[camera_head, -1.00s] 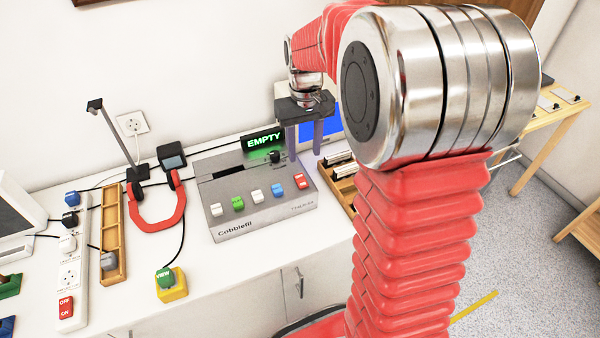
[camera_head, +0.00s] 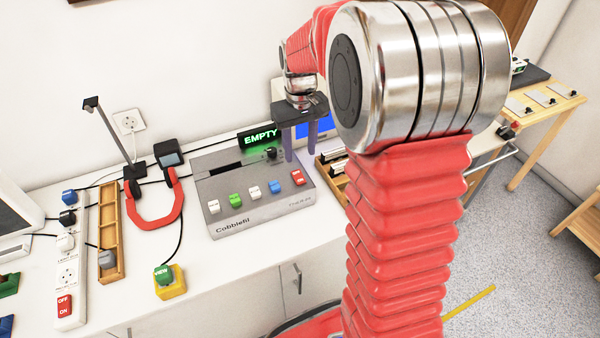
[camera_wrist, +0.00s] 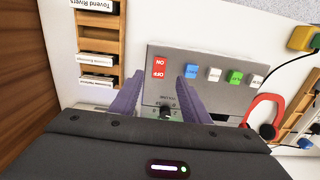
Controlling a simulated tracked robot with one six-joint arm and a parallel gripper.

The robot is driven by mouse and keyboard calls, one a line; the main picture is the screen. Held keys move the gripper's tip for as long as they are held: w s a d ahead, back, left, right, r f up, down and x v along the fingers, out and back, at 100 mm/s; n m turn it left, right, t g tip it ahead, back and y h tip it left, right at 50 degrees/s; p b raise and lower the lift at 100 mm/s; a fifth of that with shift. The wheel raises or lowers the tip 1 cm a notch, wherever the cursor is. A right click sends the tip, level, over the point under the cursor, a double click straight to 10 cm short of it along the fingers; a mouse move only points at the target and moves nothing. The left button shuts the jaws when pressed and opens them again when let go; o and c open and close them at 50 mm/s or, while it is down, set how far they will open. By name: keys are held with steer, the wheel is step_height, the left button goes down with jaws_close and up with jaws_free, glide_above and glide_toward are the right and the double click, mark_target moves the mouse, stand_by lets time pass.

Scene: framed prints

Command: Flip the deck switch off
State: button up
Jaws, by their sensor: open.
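The grey deck (camera_head: 255,216), labelled Cobblefil, stands on the white counter. Its red rocker switch (camera_head: 298,178) is at the right end of a row of coloured buttons; it also shows in the wrist view (camera_wrist: 160,68) with ON and OFF lettering. I cannot tell which side is pressed. My gripper (camera_head: 300,158) is open and empty, pointing down above the right rear of the deck, behind the switch. In the wrist view the fingertips (camera_wrist: 160,82) lie on either side of the switch in the picture, with no visible contact. A black knob (camera_wrist: 166,113) shows between the fingers.
A lit EMPTY display (camera_head: 259,139) stands at the deck's back. A wooden rack (camera_head: 332,176) with cassettes is to its right.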

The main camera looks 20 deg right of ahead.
mark_target(300, 179)
step_height(300, 179, down, 10)
steer(key=shift+r, duration=0.15)
stand_by(0.3)
steer(key=shift+c, duration=0.5)
